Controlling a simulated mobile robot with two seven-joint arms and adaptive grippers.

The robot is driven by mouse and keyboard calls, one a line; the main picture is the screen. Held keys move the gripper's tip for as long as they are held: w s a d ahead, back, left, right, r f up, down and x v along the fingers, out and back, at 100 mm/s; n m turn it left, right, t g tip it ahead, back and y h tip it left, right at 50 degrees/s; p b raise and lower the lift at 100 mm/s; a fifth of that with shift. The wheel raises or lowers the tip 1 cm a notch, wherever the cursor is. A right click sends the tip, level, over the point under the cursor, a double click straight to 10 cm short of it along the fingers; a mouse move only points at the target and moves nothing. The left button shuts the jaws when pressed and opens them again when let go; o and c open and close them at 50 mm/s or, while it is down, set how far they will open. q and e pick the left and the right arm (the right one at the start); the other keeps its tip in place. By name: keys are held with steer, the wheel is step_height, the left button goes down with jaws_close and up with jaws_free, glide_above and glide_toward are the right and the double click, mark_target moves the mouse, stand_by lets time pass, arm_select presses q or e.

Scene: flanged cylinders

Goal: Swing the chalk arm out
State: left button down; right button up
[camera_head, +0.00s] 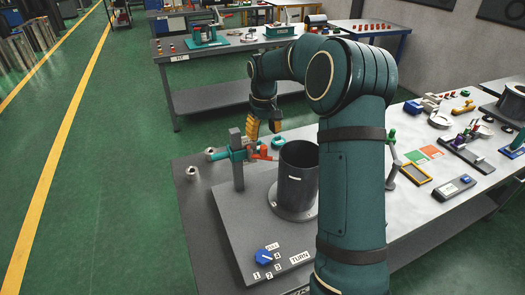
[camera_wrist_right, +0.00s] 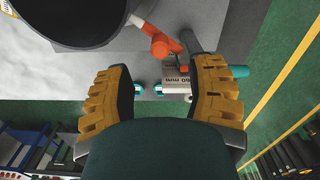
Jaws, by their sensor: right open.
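A grey post (camera_head: 237,160) stands on a grey base plate beside a dark flanged cylinder (camera_head: 298,178). The chalk arm, a teal bar (camera_head: 222,154) with an orange-red end piece (camera_head: 262,153), sits across the post and points toward the cylinder. My right gripper (camera_head: 264,124) is above the arm, fingers downward and apart. In the right wrist view, the open gripper (camera_wrist_right: 165,68) has yellow pads, with the orange end piece (camera_wrist_right: 160,40) and a labelled block (camera_wrist_right: 178,80) showing between and beyond them. Nothing is visibly gripped. My left gripper is out of view.
A blue knob (camera_head: 264,257) and a TURN label (camera_head: 300,257) are on the plate's front. Tools, trays and a phone-like device (camera_head: 454,187) lie on the table at right. Another workbench (camera_head: 225,48) stands behind. My right arm hides part of the table.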

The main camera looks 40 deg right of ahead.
mark_target(263, 146)
step_height(263, 146, down, 8)
steer(key=shift+r, duration=0.25)
jaws_close()
